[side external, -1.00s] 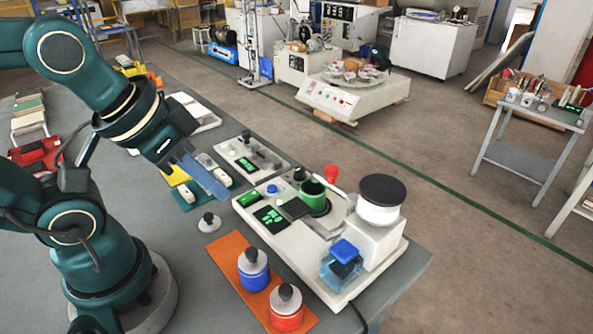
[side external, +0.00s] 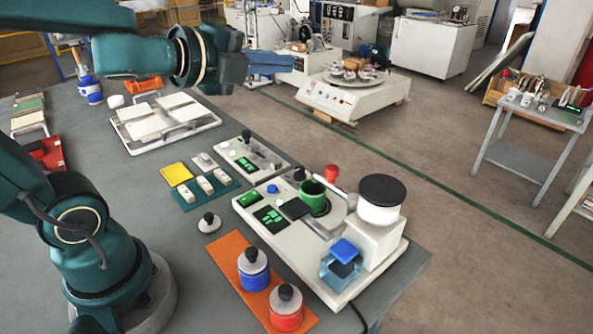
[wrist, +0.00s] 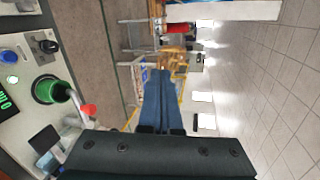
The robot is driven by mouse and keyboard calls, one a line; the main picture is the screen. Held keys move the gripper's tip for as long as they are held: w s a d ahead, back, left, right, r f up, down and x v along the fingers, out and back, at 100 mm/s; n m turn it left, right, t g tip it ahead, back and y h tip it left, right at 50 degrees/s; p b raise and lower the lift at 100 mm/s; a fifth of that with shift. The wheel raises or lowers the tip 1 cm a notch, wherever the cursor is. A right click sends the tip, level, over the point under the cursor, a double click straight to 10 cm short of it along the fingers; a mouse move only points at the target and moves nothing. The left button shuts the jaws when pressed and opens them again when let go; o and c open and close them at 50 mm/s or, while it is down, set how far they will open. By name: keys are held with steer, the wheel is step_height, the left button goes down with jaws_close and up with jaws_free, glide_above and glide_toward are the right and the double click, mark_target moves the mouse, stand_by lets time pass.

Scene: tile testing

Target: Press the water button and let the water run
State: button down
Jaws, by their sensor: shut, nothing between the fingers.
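The white test machine (side external: 330,262) stands on the grey bench, with a small blue button (side external: 272,189) beside a black knob (side external: 299,174). The green cup (side external: 313,196) sits on the machine next to a red-tipped part (side external: 331,173). A clear tank with a blue top (side external: 344,252) is at its front. My gripper (side external: 290,63) is up above the back of the bench, its blue fingers together, empty and pointing right, well away from the button. I cannot make out any running water.
A second small panel (side external: 248,156) stands behind the machine. Blue and red weights (side external: 285,306) stand on an orange mat (side external: 228,249). Three pale samples lie on a teal tray (side external: 190,202) and white tiles on a rack (side external: 165,128). The air around my gripper looks clear.

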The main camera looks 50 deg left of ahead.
step_height(320, 180, down, 2)
steer(key=w+m+g+h, duration=0.1)
steer(key=m+h, duration=0.1)
steer(key=m, duration=0.4)
steer(key=m+g+h, duration=0.2)
steer(key=m+g, duration=0.3)
glide_above(272, 189)
step_height(272, 189, down, 11)
steer(key=shift+s+a+r, duration=0.2)
steer(key=shift+s+a, duration=0.1)
steer(key=shift+s, duration=0.15)
steer(key=shift+f, duration=0.1)
steer(key=shift+f, duration=4.25)
steer(key=shift+f, duration=0.1)
steer(key=shift+f, duration=0.35)
